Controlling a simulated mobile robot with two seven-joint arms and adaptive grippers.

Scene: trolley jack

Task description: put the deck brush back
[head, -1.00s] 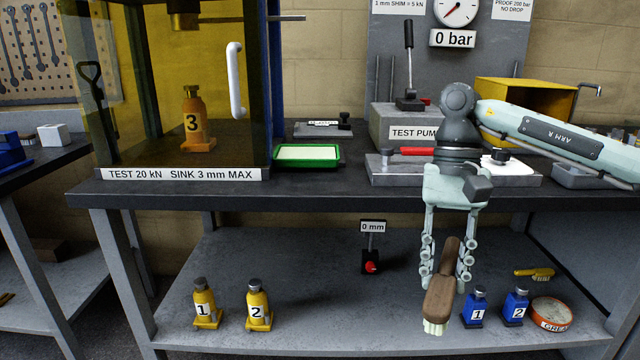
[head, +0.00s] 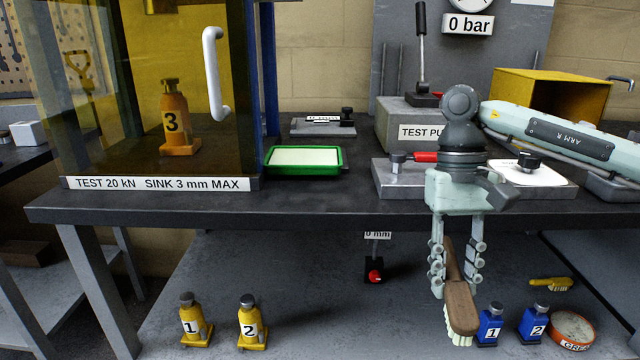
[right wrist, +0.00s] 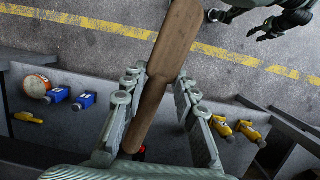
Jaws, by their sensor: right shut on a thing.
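The deck brush (head: 460,298) has a brown wooden body and pale bristles along its lower side. My right gripper (head: 456,275) is shut on it, with fingers on both sides of the wood. The brush hangs tilted in front of the bench's lower shelf, its lower end near the blue bottles in the picture. In the right wrist view the brush (right wrist: 165,65) runs up between the fingers (right wrist: 160,100), out over the floor. A dark gripper at the top right of that view, seemingly my left gripper (right wrist: 264,32), is apart from the brush; its opening is unclear.
The shelf's middle is largely clear.

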